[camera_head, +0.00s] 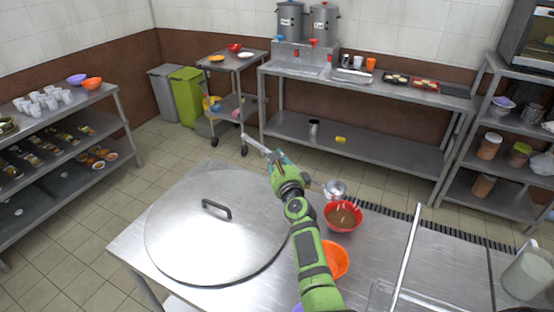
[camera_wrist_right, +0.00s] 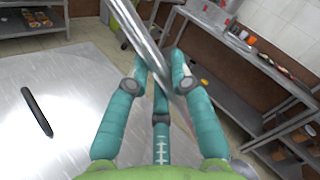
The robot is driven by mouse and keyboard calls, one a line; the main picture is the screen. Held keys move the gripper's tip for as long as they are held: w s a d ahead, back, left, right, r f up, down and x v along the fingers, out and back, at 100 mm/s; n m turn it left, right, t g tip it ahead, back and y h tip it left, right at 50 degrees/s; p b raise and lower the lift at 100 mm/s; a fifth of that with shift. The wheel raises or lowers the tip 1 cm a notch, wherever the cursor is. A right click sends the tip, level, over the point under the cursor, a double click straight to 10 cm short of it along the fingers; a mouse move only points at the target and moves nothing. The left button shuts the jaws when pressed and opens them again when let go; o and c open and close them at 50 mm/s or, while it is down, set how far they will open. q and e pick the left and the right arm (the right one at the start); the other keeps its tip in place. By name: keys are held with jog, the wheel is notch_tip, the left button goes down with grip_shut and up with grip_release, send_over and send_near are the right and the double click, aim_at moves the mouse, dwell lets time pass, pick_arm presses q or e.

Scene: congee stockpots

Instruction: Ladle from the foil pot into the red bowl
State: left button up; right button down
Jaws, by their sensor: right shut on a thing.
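My right gripper (camera_head: 278,162) is shut on the metal handle of a ladle. In the right wrist view its teal fingers (camera_wrist_right: 163,85) close around that handle (camera_wrist_right: 142,30), which slants across the picture. In the head view a silver ladle cup (camera_head: 336,189) shows right of the gripper, just behind the red bowl; the link from handle to cup is partly hidden. The red bowl (camera_head: 345,230) stands on the steel counter, right of my arm, with brown contents. A large round steel lid (camera_head: 180,235) with a black handle lies at left. I cannot make out a foil pot. My left gripper is out of view.
An orange bowl (camera_head: 336,262) stands in front of the red bowl, beside my forearm. A purple edge shows partly hidden below it. A thin pale rod (camera_head: 407,260) rises at right, and a clear container (camera_head: 527,275) stands at the right edge. Shelves and a back table surround the counter.

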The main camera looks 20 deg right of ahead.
dwell(0.3)
notch_tip(320, 180, up, 5)
jog(key=p, duration=0.5)
jog(key=shift+r, duration=0.15)
